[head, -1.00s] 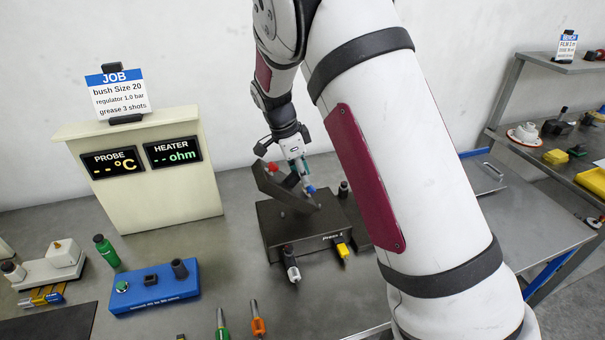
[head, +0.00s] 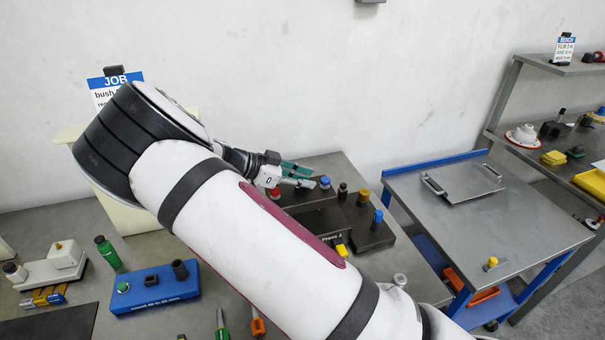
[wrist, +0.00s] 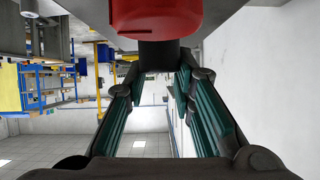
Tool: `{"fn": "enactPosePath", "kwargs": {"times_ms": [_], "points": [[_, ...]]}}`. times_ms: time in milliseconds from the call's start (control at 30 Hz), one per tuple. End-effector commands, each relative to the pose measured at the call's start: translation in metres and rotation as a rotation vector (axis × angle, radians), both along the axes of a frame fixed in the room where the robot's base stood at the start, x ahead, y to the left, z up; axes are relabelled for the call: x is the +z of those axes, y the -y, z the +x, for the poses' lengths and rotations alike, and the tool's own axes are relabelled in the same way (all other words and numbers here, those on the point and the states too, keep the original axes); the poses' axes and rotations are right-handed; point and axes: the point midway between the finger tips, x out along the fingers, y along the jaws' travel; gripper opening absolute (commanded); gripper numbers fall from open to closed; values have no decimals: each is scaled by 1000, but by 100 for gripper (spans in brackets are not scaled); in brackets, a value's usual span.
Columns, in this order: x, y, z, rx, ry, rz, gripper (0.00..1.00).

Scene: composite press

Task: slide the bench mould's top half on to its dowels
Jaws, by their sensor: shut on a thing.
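My gripper (head: 298,174) is above the dark press (head: 312,222), with its teal fingers pointing right in the head view. A red cap (wrist: 157,15) with a dark stem (wrist: 158,56) fills the top of the wrist view. The fingertips lie on both sides of the stem, and the gripper appears shut on it. In the head view a red part (head: 275,191) shows just below the gripper. I cannot pick out the mould's top half or its dowels for certain; my arm hides much of the press.
A dark base (head: 372,232) with several coloured pegs stands right of the press. A blue block (head: 155,290) and a green bottle (head: 106,252) are at the left. A steel side table (head: 470,225) with a flat handled plate (head: 462,184) is mostly clear.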

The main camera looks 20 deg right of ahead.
Motion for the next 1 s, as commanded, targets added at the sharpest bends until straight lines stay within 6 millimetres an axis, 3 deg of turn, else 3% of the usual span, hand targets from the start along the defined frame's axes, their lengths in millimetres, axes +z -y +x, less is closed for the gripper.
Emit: {"fn": "enactPosePath", "kwargs": {"times_ms": [267, 1000], "points": [[-26, 0, 0, 0, -1, -1, 0], [-33, 0, 0, 0, -1, 1, 0]]}}
